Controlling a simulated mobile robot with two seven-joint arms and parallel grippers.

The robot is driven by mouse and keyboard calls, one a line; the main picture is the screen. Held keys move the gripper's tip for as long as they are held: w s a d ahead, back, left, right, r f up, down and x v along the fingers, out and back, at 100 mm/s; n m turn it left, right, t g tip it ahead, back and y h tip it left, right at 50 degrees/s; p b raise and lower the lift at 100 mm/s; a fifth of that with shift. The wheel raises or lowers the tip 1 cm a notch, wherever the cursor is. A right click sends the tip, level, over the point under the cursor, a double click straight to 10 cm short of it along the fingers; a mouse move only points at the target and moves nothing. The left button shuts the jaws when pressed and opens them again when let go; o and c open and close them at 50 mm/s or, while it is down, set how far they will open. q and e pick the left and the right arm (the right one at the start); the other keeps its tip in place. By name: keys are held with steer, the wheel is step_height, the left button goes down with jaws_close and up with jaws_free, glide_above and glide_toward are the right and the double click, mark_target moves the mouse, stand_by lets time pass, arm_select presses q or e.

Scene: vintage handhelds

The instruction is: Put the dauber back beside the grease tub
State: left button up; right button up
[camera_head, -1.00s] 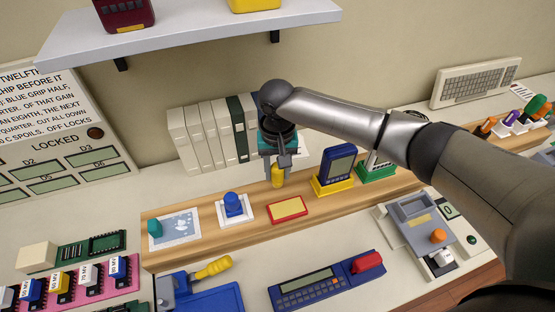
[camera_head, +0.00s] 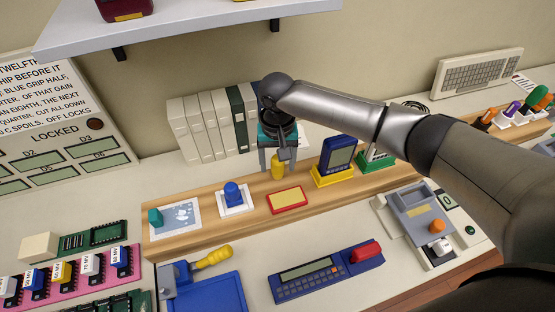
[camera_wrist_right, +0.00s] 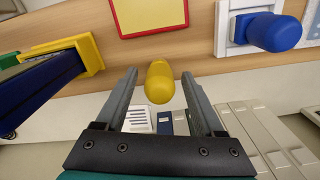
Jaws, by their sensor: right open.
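A rounded yellow piece, which looks like the dauber (camera_head: 278,168), is at the back of the wooden riser, behind a yellow pad with a red rim (camera_head: 287,200). My right gripper (camera_head: 278,163) is open around it, one finger on each side. In the right wrist view the yellow piece (camera_wrist_right: 160,82) shows between the parted fingertips (camera_wrist_right: 162,80), with gaps on both sides. Its lower end is hidden there. I cannot tell for sure which thing is the grease tub. My left gripper is not in view.
A blue knob on a white plate (camera_head: 232,192) and a blue handheld in a yellow stand (camera_head: 336,160) flank the red-rimmed pad. White binders (camera_head: 205,130) stand close behind my gripper. A shelf (camera_head: 190,28) hangs above. A blue tray (camera_head: 207,292) lies in front.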

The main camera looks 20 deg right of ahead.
steer(key=shift+f+b, duration=0.1)
steer(key=shift+b, duration=0.6)
step_height(320, 180, up, 16)
steer(key=p, duration=0.3)
steer(key=shift+a+f+p, duration=0.15)
steer(key=shift+f+p, duration=0.05)
steer(key=shift+p, duration=0.2)
